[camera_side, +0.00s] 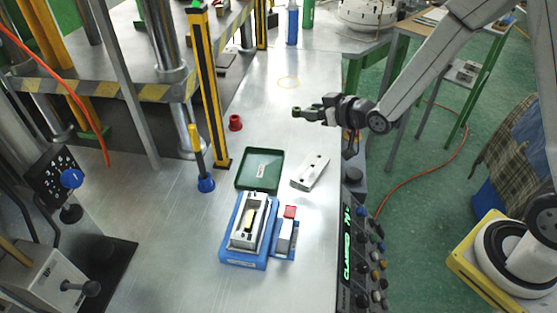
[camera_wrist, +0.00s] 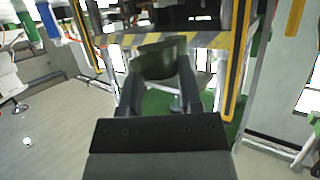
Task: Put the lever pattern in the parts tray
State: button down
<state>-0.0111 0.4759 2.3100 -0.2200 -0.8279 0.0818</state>
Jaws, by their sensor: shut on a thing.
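My gripper (camera_side: 312,113) is raised above the right side of the metal table, shut on a dark green piece, which I take to be the lever pattern (camera_side: 297,110). In the wrist view the green lever pattern (camera_wrist: 163,60) sits between the two fingertips. Its far end is hard to make out. The parts tray is the shallow green tray (camera_side: 244,185) on the table, lower and to the left of my gripper in the side view. It looks empty. The pattern is well apart from the tray.
A light metal block with holes (camera_side: 311,172) lies right of the tray. A blue fixture holding a metal mould (camera_side: 236,258) stands in front of it. A blue-based yellow post (camera_side: 205,184) and a red cup (camera_side: 235,123) are left. A button panel (camera_side: 361,245) lines the right edge.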

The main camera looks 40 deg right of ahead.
jog(key=d+m+h, duration=0.1)
jog(key=d+f+m+h, duration=0.1)
jog(key=d, duration=0.1)
jog(key=shift+s+d+f+h, duration=0.15)
jog(key=shift+s+d+h, duration=0.05)
jog(key=shift+h, duration=0.1)
jog(key=s+a+r+n+g+y, duration=0.2)
jog(key=a+n+y, duration=0.3)
jog(key=a, duration=0.3)
jog(key=s+a+r+n+g+y, duration=0.2)
jog(key=a+n+g+y, duration=0.1)
jog(key=a+n+y, duration=0.3)
jog(key=s+a+n+g+y, duration=0.1)
jog(key=s+a+n+g, duration=0.1)
jog(key=s+n+g, duration=0.3)
jog(key=s+a+n+g, duration=0.3)
jog(key=s+n+g, duration=0.2)
jog(key=s, duration=0.5)
jog(key=shift+s+a+g+y, duration=0.25)
jog(key=shift+g+y, duration=0.15)
jog(key=shift+g, duration=0.9)
